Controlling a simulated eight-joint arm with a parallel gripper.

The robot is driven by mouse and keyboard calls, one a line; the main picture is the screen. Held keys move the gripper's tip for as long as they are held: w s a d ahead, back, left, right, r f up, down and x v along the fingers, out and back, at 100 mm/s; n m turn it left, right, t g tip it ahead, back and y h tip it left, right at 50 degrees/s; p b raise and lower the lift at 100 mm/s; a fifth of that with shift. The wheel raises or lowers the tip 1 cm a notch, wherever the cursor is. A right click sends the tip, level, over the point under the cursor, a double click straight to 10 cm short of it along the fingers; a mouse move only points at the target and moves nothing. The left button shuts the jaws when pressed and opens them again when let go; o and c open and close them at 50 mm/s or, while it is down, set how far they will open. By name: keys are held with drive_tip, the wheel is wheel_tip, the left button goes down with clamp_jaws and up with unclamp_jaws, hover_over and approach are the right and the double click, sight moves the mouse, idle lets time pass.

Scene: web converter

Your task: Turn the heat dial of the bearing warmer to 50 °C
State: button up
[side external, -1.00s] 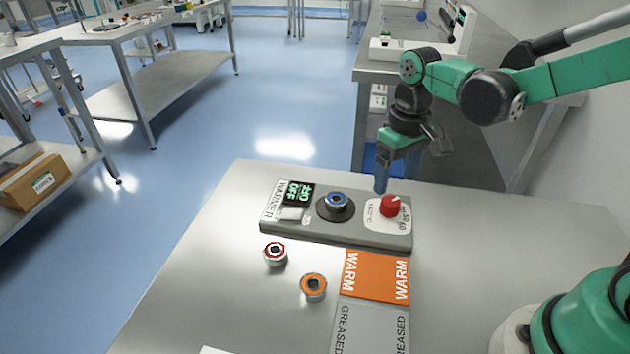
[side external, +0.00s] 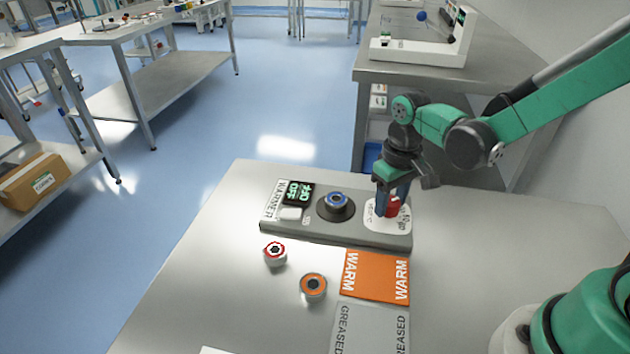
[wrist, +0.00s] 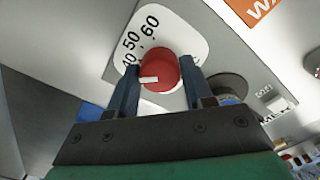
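The bearing warmer (side external: 300,226) is a grey box on the metal table. Its red heat dial (side external: 393,205) sits on a white scale plate (side external: 376,222) at the right end. In the wrist view the dial (wrist: 160,72) shows a white pointer mark toward the left, and the numbers 40, 50 and 60 show beside it, the 40 partly hidden by a finger. My gripper (wrist: 161,66) has one blue finger on each side of the dial. Whether both fingers press on it cannot be told. The small display (side external: 299,192) shows green characters, the lower ones reading OFF.
A blue-centred ring (side external: 336,200) sits on the warmer's dark round plate. A red-rimmed part (side external: 275,253) and an orange-rimmed part (side external: 313,287) stand in front. An orange WARM mat (side external: 377,276) and a grey GREASED mat (side external: 371,328) lie nearby. The table's left side is clear.

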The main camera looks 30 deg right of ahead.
clamp_jaws()
drive_tip(key=shift+m, duration=0.3)
drive_tip(key=m, duration=0.3)
drive_tip(key=shift+m, duration=2.1)
drive_tip(key=o, duration=0.6)
unclamp_jaws()
drive_tip(key=shift+c, duration=0.2)
drive_tip(key=shift+r, duration=0.1)
